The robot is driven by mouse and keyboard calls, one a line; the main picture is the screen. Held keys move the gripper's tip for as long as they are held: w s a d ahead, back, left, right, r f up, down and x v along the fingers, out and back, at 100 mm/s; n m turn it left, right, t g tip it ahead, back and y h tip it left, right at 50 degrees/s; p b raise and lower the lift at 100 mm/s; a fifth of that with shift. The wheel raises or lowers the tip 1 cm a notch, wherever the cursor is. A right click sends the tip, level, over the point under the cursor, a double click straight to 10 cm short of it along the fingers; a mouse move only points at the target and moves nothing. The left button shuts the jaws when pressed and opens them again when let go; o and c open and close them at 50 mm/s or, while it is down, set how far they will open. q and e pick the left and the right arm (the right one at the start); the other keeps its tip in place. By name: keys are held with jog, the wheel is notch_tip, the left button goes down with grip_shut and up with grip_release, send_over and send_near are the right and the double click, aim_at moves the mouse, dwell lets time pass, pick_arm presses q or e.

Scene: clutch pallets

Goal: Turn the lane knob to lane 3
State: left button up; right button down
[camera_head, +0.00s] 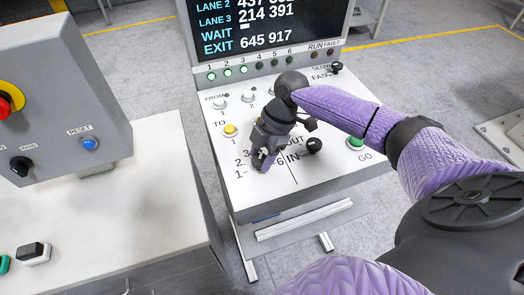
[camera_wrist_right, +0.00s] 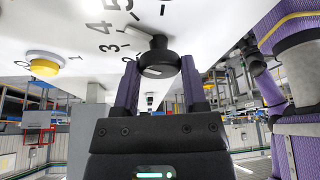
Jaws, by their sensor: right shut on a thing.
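My right gripper (camera_head: 263,160) is over the lower left of the sloped white control panel (camera_head: 225,180), at a dial with printed numbers. In the right wrist view its two fingers (camera_wrist_right: 159,66) stand on either side of the black lane knob (camera_wrist_right: 158,52) and are shut on it. Numbers including 3, 4 and 5 are printed around the knob. In the head view the gripper hides most of the knob, and I cannot tell which number it points to. My left gripper is not in view.
A black ball-ended lever (camera_head: 314,145) stands right of the dial, by the OUT and IN labels. A yellow button (camera_head: 230,130) is at the upper left and a green GO button (camera_head: 356,142) at the right. A display (camera_head: 260,25) rises behind. A grey box (camera_head: 60,100) stands left.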

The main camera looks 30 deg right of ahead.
jog(key=n+g+b, duration=0.1)
jog(key=n, duration=0.2)
jog(key=shift+w+f+n, duration=0.1)
jog(key=shift+n, duration=0.3)
jog(key=n+g+h+b, duration=0.1)
jog(key=n, duration=0.3)
jog(key=shift+w+a+g, duration=0.1)
jog(key=shift+g, duration=0.3)
jog(key=shift+n+h, duration=0.3)
jog(key=shift+n, duration=0.6)
jog(key=shift+g, duration=0.3)
jog(key=shift+c, duration=0.7)
grip_release()
jog(key=shift+r, duration=0.2)
